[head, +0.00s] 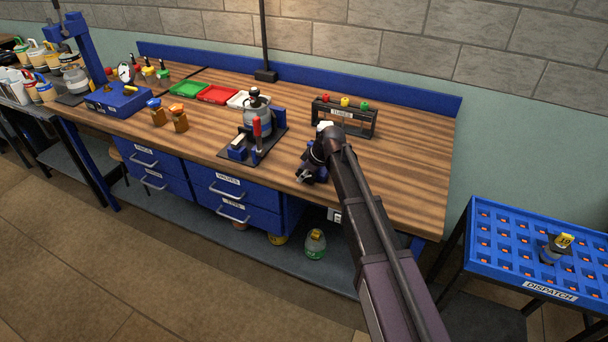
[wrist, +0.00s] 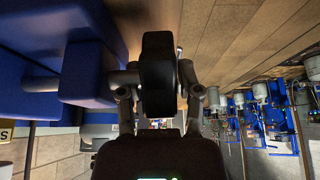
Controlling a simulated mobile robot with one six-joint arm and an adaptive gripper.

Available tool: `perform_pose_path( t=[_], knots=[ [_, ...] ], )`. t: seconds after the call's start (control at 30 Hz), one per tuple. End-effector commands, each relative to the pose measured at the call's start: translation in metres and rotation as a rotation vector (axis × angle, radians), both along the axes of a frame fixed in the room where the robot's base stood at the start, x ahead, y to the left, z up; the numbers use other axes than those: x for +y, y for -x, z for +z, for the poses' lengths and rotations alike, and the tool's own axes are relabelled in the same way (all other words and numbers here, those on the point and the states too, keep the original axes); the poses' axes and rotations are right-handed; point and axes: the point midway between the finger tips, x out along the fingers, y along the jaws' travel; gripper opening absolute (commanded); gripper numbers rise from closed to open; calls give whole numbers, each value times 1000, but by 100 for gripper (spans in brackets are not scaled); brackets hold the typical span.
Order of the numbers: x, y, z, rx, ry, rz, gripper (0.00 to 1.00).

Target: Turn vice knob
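A small vice (head: 239,153) with blue jaws sits on a dark plate near the front of the wooden bench. A red-handled upright part (head: 257,130) stands beside it. I cannot single out the vice knob at this size.
A fuse rack (head: 344,117) stands behind my gripper. A grey canister (head: 258,112) stands behind the vice. Orange-capped jars (head: 179,120) and coloured trays (head: 217,94) are further left. Blue drawers (head: 232,190) hang below. A blue dispatch tray (head: 489,246) is at right. The bench's right end is clear.

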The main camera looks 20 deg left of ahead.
Motion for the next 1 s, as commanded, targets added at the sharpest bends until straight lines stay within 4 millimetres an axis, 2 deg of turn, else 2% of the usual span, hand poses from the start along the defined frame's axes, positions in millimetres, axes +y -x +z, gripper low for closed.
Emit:
perform_pose_path(
  t=[0.37, 0.67, 1.0],
  knots=[
    [0, 0, 0, 0, 5, 0, 46],
    [2, -1, 1, 7, 84, 2, 46],
    [-11, 1, 31, 7, 89, -1, 46]
  ],
)
